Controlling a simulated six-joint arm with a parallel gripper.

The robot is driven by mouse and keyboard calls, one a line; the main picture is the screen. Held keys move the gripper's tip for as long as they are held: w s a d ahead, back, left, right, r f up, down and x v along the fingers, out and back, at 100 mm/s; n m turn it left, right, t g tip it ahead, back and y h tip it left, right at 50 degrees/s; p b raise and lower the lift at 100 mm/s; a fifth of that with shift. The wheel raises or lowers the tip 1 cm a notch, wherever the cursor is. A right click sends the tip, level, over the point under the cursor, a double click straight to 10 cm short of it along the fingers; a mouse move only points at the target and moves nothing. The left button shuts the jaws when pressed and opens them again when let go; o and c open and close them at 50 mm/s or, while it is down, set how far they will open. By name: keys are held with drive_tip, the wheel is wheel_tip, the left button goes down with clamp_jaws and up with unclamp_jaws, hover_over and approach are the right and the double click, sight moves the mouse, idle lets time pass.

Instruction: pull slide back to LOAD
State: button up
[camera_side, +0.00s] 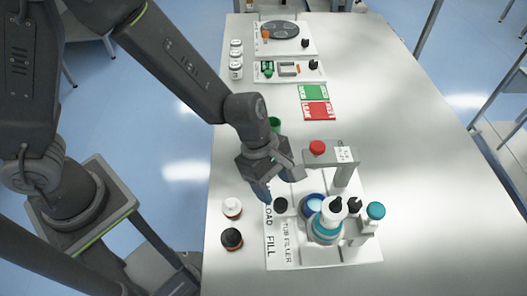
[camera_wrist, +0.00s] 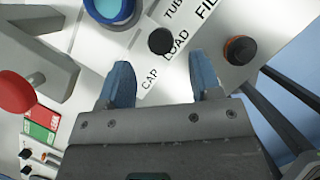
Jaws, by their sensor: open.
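The tub filler station (camera_side: 285,253) stands on a white plate at the front of the table, with LOAD and FILL printed along its left edge. A black knob (camera_side: 280,205) sits near the LOAD end; it also shows in the wrist view (camera_wrist: 161,41) beside the word LOAD. A blue round tub or holder (camera_side: 313,205) is to its right, partly hidden by the teal and white nozzle parts. My gripper (camera_side: 277,184) is open and empty, just above and behind the knob. In the wrist view its blue fingertips (camera_wrist: 160,72) are apart, with the knob beyond the gap.
A grey arm with a red button (camera_side: 317,148) rises right of my gripper. A white-topped jar (camera_side: 232,208) and a black-topped jar (camera_side: 232,239) stand left of the station. A green and red card (camera_side: 316,103) and other stations lie farther back. The right side is clear.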

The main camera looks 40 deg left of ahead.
drive_tip(key=v, duration=0.9)
drive_tip(key=s+a+r+m+t+y, duration=0.2)
drive_tip(key=s+a+r+m, duration=0.3)
drive_tip(key=a+m, duration=0.4)
drive_tip(key=s+a+r+m+t+y, duration=0.2)
drive_tip(key=s+a+r+m+t, duration=0.1)
drive_tip(key=s+a+r+m, duration=0.2)
drive_tip(key=a+r+m, duration=0.2)
drive_tip(key=a+m, duration=0.2)
drive_tip(key=shift+s+a+r+t+y, duration=0.15)
drive_tip(key=shift+a+t+y, duration=0.15)
